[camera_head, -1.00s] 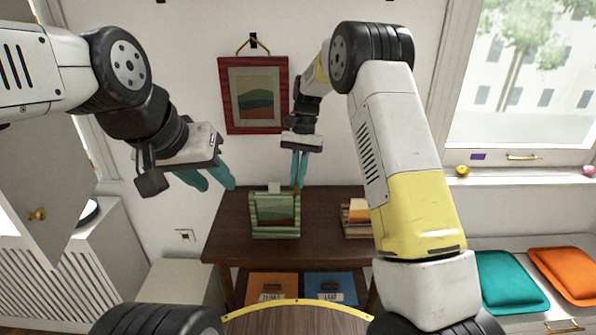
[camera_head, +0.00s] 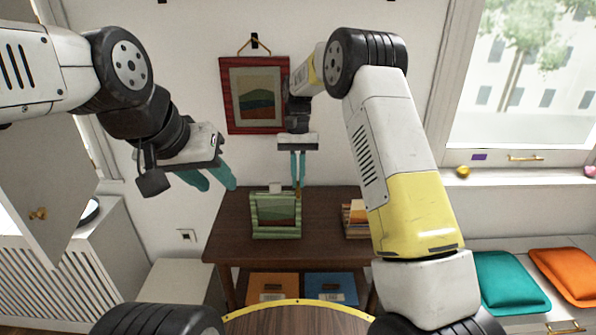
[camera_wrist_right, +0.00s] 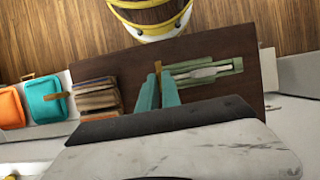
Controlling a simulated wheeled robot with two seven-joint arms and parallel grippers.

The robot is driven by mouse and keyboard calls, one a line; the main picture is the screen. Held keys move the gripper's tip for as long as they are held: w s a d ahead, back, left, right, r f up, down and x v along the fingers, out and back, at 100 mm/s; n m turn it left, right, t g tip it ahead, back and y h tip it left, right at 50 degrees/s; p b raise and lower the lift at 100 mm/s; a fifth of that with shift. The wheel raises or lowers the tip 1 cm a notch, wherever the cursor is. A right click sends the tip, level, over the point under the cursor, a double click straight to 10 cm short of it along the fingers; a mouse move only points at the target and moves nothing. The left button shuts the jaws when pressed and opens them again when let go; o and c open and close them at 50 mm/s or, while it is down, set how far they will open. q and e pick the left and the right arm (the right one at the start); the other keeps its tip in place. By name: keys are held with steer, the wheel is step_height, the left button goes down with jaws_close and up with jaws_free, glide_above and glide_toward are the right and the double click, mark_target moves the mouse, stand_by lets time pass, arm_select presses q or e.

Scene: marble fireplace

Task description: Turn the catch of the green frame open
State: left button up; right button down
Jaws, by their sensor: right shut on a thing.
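The green frame (camera_head: 276,216) stands on the dark wooden table, with a picture in its front. In the right wrist view it shows from above as a narrow green shape (camera_wrist_right: 215,70). My right gripper (camera_head: 298,180) points down at the frame's right end, its teal fingers close together. It is shut on a small brass-brown piece, seemingly the catch (camera_wrist_right: 158,68), mostly hidden between the fingertips, which also shows in the wrist view (camera_wrist_right: 158,90). My left gripper (camera_head: 214,182) hangs away to the left of the table, its fingers apart and empty.
A red-framed picture (camera_head: 254,95) hangs on the wall behind. An orange bin (camera_head: 272,287) and a blue bin (camera_head: 331,287) sit below the tabletop.

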steer(key=c, duration=1.5)
jaws_free()
steer(key=shift+c, duration=0.2)
steer(key=shift+r, duration=0.1)
steer(key=v, duration=0.7)
steer(key=shift+w+r, duration=0.2)
steer(key=shift+r, duration=0.05)
